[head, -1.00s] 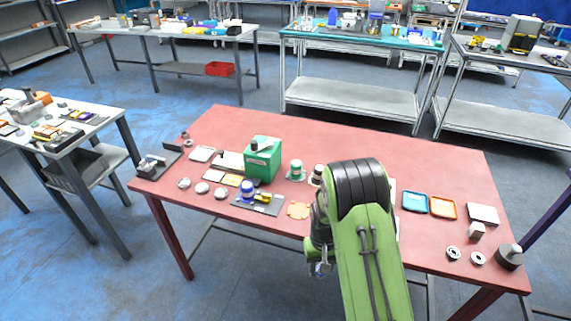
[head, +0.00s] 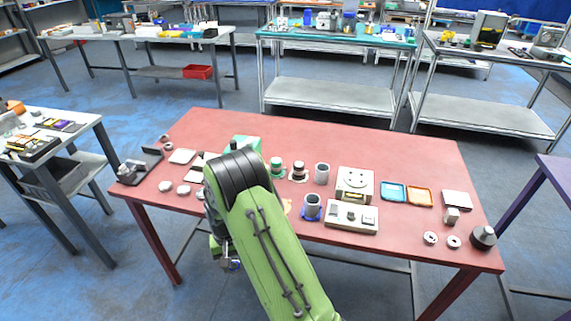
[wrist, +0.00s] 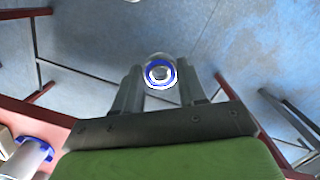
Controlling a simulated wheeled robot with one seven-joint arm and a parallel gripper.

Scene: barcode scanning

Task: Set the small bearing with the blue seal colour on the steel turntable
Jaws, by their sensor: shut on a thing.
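My gripper (wrist: 160,85) is shut on the small bearing (wrist: 160,72), which shows a blue ring around a bright centre between the fingers in the wrist view. Floor lies behind it in that view. In the head view my gripper (head: 230,263) hangs low in front of the table's near edge, mostly hidden by my arm, and the bearing cannot be made out there. A pale box with a round disc on top (head: 355,183) stands right of the table's middle; it looks like the turntable, but I cannot be sure.
The red table (head: 400,150) is clear along its back. A grey control box (head: 351,217) and a grey cylinder on a blue base (head: 312,207) stand near its front. Blue (head: 392,191) and orange (head: 419,196) trays lie right. Two loose rings (head: 430,238) lie front right.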

